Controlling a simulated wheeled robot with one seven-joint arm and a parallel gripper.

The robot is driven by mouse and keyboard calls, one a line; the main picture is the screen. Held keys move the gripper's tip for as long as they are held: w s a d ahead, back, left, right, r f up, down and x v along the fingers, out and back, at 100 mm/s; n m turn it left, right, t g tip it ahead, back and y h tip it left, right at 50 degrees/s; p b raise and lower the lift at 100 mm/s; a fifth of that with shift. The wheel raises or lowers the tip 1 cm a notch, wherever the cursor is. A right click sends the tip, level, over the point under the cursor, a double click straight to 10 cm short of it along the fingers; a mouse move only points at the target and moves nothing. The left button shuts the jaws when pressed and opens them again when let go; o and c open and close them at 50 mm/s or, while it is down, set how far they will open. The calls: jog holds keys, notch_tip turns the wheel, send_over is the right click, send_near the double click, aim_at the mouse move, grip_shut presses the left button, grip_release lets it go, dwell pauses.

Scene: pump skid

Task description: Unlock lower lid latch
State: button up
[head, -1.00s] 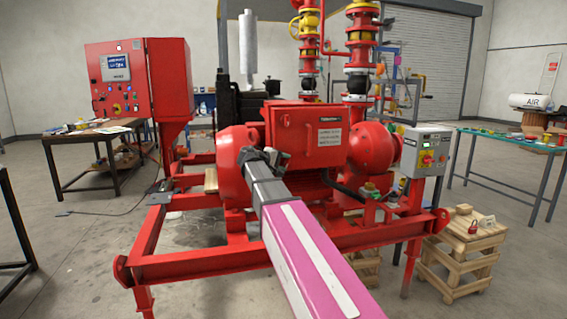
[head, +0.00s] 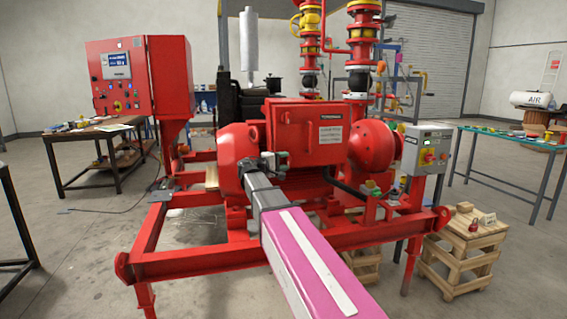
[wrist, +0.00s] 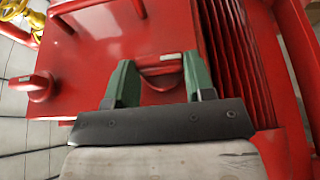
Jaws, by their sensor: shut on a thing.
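The red terminal box (head: 297,128) sits on top of the red motor. In the wrist view its red face (wrist: 95,40) fills the middle. The lower lid latch (wrist: 160,68), a red knob with a pale mark, lies between the two green fingers of my gripper (wrist: 160,82). The gripper is shut on this latch. A second red latch (wrist: 40,86) stands free at the left of the wrist view. In the head view my gripper (head: 277,160) is at the lower edge of the box, and the gripped latch is hidden behind it.
Red motor fins (wrist: 232,50) run close to the right of the fingers in the wrist view. The red skid frame (head: 190,263) crosses in front. A grey control box (head: 427,150) and a wooden crate (head: 460,250) stand at right.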

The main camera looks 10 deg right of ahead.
jog(key=o, duration=0.9)
jog(key=shift+a, duration=0.1)
jog(key=v, duration=1)
jog(key=shift+s+a, duration=0.2)
jog(key=shift+a, duration=0.1)
